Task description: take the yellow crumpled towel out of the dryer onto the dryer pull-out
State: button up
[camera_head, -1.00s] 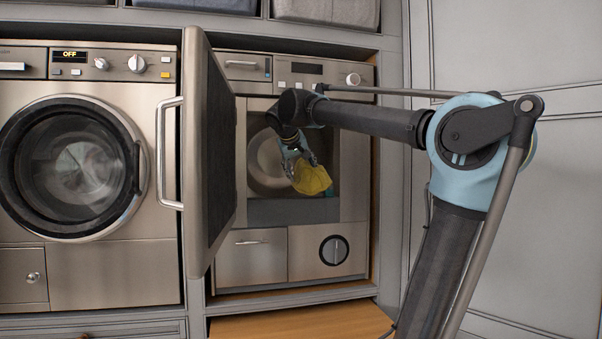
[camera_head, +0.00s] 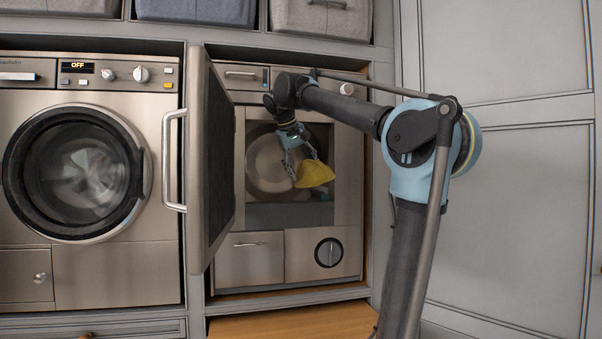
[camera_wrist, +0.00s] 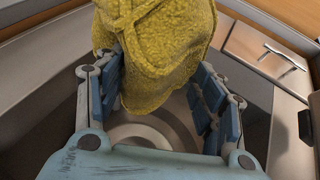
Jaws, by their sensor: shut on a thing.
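The yellow crumpled towel (camera_head: 314,174) hangs from my gripper (camera_head: 298,165) in front of the dryer's opening in the head view. In the wrist view the towel (camera_wrist: 155,45) fills the top middle between the blue finger pads of my gripper (camera_wrist: 158,85). The gripper is shut on it. The dryer (camera_head: 350,190) has its door (camera_head: 209,150) swung open to the left. The dryer pull-out (camera_head: 300,323) is a wooden board below the dryer, partly cut off by the bottom edge of the picture. It looks bare where it shows.
A washing machine (camera_head: 75,175) with a closed round door stands to the left. Grey baskets (camera_head: 195,10) sit on a shelf above. Grey cabinet panels (camera_head: 520,200) are on the right. The open door stands close left of my gripper.

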aim_at(314, 166)
jog(key=shift+d, duration=0.1)
jog(key=s, duration=0.4)
jog(key=s+d, duration=0.1)
jog(key=s, duration=0.3)
jog(key=s+d, duration=0.1)
jog(key=s, duration=0.3)
jog(key=shift+s+d, duration=0.15)
jog(key=shift+s, duration=0.2)
jog(key=shift+s, duration=0.1)
